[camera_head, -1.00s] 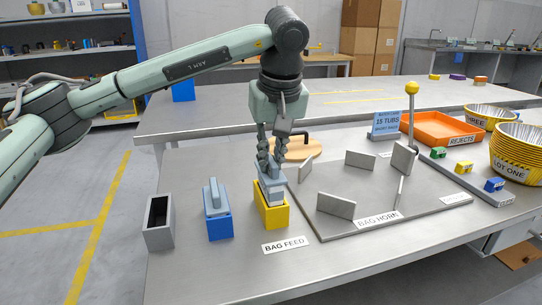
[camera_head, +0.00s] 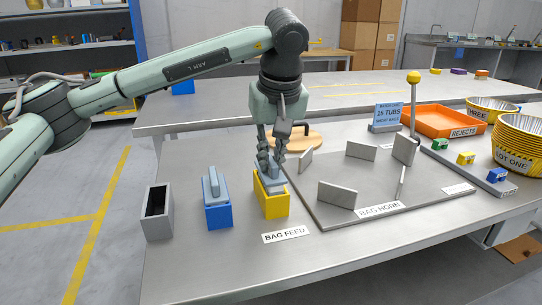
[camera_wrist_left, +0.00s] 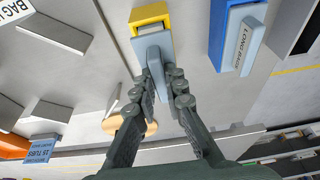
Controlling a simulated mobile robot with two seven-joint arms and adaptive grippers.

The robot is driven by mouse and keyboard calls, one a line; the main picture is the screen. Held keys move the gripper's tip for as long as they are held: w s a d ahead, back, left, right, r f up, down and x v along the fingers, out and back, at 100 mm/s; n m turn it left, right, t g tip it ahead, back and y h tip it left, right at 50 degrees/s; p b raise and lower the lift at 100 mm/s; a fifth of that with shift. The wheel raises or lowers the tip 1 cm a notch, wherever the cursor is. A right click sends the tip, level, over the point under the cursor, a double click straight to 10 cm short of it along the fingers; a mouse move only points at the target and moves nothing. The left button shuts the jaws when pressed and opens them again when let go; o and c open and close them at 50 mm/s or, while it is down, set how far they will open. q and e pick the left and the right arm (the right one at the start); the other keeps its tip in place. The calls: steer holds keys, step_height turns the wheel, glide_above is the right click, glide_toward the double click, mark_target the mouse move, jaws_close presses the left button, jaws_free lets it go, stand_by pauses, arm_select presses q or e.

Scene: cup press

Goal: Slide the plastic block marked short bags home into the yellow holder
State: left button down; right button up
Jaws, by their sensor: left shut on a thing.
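A grey-blue plastic block (camera_head: 273,186) stands in the mouth of the yellow holder (camera_head: 273,206) on the bench. Its lower part is inside the holder; whether it touches bottom is hidden. My left gripper (camera_head: 272,167) comes down from above and is shut on the block's upright grip. In the left wrist view, my left gripper's fingers (camera_wrist_left: 165,82) pinch the grip of the block (camera_wrist_left: 153,44), with the yellow holder (camera_wrist_left: 150,14) beyond it. No lettering on this block can be read. My right gripper is not in view.
A blue holder (camera_head: 219,216) with a similar block, marked LONG BAGS in the wrist view (camera_wrist_left: 253,42), stands left of the yellow one. An empty grey holder (camera_head: 158,225) is farther left. The grey bag horn plate (camera_head: 375,215) with upright fins lies close on the right.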

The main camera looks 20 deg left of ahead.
arm_select(q)
steer(key=shift+f+b, duration=0.6)
steer(key=shift+f, duration=0.3)
steer(key=c, duration=1.5)
jaws_free()
steer(key=v, duration=1.2)
